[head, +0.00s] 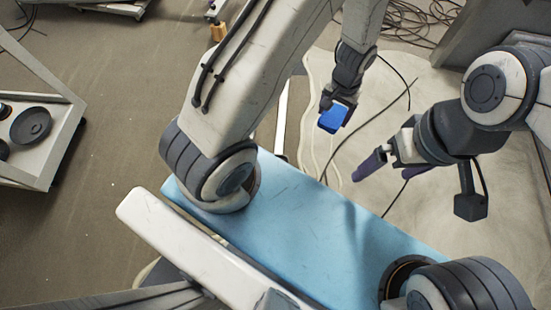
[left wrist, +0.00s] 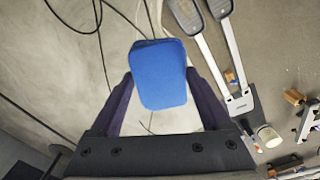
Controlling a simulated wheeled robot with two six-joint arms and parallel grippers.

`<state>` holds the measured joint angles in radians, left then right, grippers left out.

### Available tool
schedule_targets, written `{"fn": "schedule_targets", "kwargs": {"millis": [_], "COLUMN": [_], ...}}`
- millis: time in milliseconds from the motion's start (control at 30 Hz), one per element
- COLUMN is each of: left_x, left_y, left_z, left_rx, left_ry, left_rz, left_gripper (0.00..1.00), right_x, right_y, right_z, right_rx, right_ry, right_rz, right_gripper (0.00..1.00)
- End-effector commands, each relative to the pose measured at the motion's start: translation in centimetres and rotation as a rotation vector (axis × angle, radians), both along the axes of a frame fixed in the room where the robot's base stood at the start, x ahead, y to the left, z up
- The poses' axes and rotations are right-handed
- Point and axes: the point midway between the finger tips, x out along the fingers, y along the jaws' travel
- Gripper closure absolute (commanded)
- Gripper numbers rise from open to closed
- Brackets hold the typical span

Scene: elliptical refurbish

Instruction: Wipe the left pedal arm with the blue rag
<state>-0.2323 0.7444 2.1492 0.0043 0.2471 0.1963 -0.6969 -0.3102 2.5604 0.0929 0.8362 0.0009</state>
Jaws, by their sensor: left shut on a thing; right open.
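The blue rag (head: 331,119) is a small, block-like blue piece held in my left gripper (head: 338,106), clear of the floor. In the left wrist view the rag (left wrist: 160,75) sits between the two dark purple fingers, which are shut on it. Two long pale pedal arms (left wrist: 213,62) with grey pedals run from the top right of that view to a dark-ended crossbar; the rag appears beside them, apart. I cannot tell for sure which is the left one. Part of a pale bar (head: 283,115) shows behind my arm in the head view. My right gripper (head: 386,166) is open and empty.
A cart (head: 62,150) with dark round discs stands at the left. Black cables (head: 420,25) lie coiled on the floor at the top right. An orange block (left wrist: 294,97) and a pale jar (left wrist: 268,136) lie beyond the crossbar. Open floor lies between cart and arms.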

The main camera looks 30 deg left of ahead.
Motion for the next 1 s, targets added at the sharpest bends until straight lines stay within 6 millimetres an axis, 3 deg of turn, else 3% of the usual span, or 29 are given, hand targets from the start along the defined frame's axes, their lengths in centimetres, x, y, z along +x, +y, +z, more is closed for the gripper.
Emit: {"fn": "schedule_targets", "kwargs": {"millis": [33,1000], "left_x": [0.2,2.2], "left_y": [0.5,9.0], "left_z": [-2.8,-31.1], "left_rx": [0.000,0.000], "left_ry": [0.001,0.001], "left_rz": [-0.002,-0.098], "left_gripper": [0.72,0.72], "right_x": [0.0,0.0], "right_y": [0.0,0.0], "right_z": [-2.5,-25.4], "right_rx": [0.000,0.000], "right_ry": [0.000,0.000], "right_rz": [0.000,0.001], "right_gripper": [0.00,0.00]}}
